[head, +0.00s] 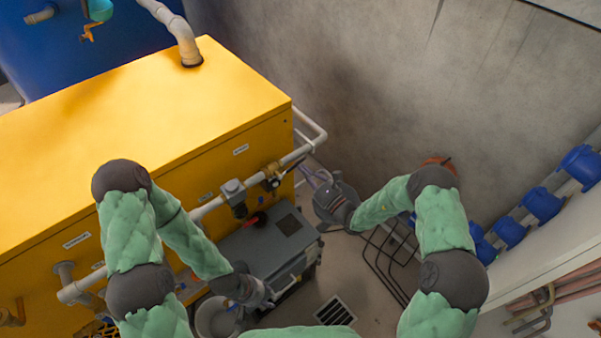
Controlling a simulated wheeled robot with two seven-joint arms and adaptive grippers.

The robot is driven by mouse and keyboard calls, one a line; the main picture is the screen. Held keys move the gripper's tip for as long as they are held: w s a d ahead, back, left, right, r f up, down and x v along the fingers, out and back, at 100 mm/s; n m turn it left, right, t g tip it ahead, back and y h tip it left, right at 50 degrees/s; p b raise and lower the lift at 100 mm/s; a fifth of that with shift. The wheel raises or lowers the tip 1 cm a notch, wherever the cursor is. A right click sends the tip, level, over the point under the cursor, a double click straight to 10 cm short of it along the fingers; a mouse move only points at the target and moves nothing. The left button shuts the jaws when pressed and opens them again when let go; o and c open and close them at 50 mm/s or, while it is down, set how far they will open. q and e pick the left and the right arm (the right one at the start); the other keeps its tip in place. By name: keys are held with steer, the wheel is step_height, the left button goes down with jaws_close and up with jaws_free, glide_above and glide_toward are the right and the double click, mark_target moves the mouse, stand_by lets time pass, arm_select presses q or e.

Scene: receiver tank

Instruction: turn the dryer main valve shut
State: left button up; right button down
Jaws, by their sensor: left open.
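A white pipe (211,205) runs along the front of the yellow cabinet (150,110). It carries a grey and black fitting (234,194) and a small brass-coloured valve (272,177). A red handle (257,219) shows by the grey box (268,245) below. No readable label tells me which of these is the dryer main valve. My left gripper (268,296) is open, low beside the grey box and apart from the pipe. My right gripper (325,192) is right of the pipe's end, near the wall. Its fingers are too small and dark to read.
A whitish bucket (215,318) stands under my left gripper. A floor drain (335,311) and a black wire rack (388,262) lie on the floor. A blue tank (70,45) stands behind the cabinet.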

mark_target(301, 161)
step_height(301, 161, up, 3)
steer(key=n, duration=0.2)
steer(key=n+g+y+p, duration=0.1)
steer(key=n, duration=0.1)
steer(key=shift+r+n+g, duration=0.1)
steer(key=shift+n+g, duration=0.2)
steer(key=s+a+r+n+g+p, duration=0.1)
steer(key=r+n, duration=0.4)
steer(key=n, duration=0.5)
steer(key=s+a+g, duration=0.1)
steer(key=a, duration=0.1)
steer(key=shift+s+a+r+g+p, duration=0.15)
steer(key=shift+s+a+g+p, duration=0.15)
steer(key=shift+s+a+p, duration=0.1)
steer(key=shift+n, duration=0.3)
